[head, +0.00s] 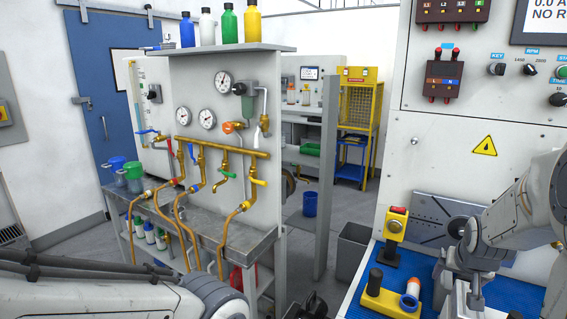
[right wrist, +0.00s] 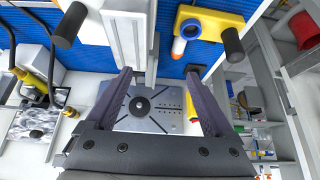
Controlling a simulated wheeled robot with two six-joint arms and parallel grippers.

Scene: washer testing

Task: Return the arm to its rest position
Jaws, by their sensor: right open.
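My right arm comes in from the right in the head view, with its gripper (head: 476,289) pointing down over the blue-topped workbench (head: 363,287). In the right wrist view the right gripper (right wrist: 157,76) has its two dark fingers spread wide, with nothing held between them. A grey square plate (right wrist: 150,110) with a round dark centre shows beyond and between the fingers. My left arm lies across the lower left of the head view. A dark part at the bottom edge looks like the left gripper (head: 311,306), but its fingers are not clear.
On the bench, a yellow block with a black knob (head: 388,299) stands by a white-and-orange piece (head: 410,294) and a yellow switch box (head: 394,226). A control panel (head: 480,122) rises behind. Left is a pipe-and-gauge stand (head: 262,200); a grey bin (head: 352,250) sits between.

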